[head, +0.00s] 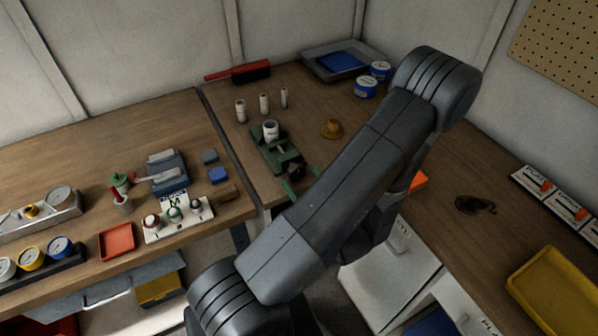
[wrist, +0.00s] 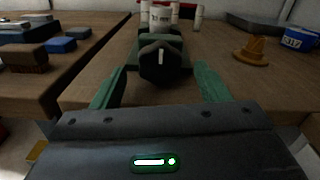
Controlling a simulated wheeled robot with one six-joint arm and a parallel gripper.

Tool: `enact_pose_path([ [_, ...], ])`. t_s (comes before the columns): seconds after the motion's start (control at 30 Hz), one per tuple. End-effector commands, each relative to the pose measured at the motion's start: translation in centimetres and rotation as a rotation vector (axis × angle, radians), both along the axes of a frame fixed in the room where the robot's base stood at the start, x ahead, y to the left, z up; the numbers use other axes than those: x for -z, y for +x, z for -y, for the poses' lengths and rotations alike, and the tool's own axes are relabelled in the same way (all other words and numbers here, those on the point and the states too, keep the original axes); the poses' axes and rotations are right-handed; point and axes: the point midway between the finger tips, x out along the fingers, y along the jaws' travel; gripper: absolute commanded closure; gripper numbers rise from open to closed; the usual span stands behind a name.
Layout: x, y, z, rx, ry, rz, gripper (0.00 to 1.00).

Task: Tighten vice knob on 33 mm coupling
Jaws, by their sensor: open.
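A green vice (head: 268,156) sits on the wooden bench near its front edge, and its body also shows in the wrist view (wrist: 133,60). A white coupling (head: 270,130) stands upright at the vice; it also shows in the wrist view (wrist: 160,17). The dark vice knob (wrist: 163,63) faces me at the vice's near end. My gripper (wrist: 158,84) is open, with green fingers to the left and right of the knob and nearer to me. They look apart from the knob. In the head view my gripper (head: 302,185) is partly hidden by my arm.
Several white cylinders (head: 263,104) stand behind the vice. An orange-brown cone-like piece (head: 332,129) and blue-white tins (head: 366,87) are to its right. A blue block (head: 218,175) and a brown block (head: 228,193) lie to its left. The bench's front edge is close below the vice.

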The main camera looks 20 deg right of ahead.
Motion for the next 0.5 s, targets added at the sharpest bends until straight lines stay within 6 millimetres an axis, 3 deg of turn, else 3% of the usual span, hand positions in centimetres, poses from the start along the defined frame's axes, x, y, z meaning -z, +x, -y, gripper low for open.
enact_pose_path([
  [0.2,-0.1,2.0,-0.2,-0.002,0.0,0.0,0.31],
  [0.5,0.0,2.5,-0.2,0.0,0.0,0.0,0.31],
])
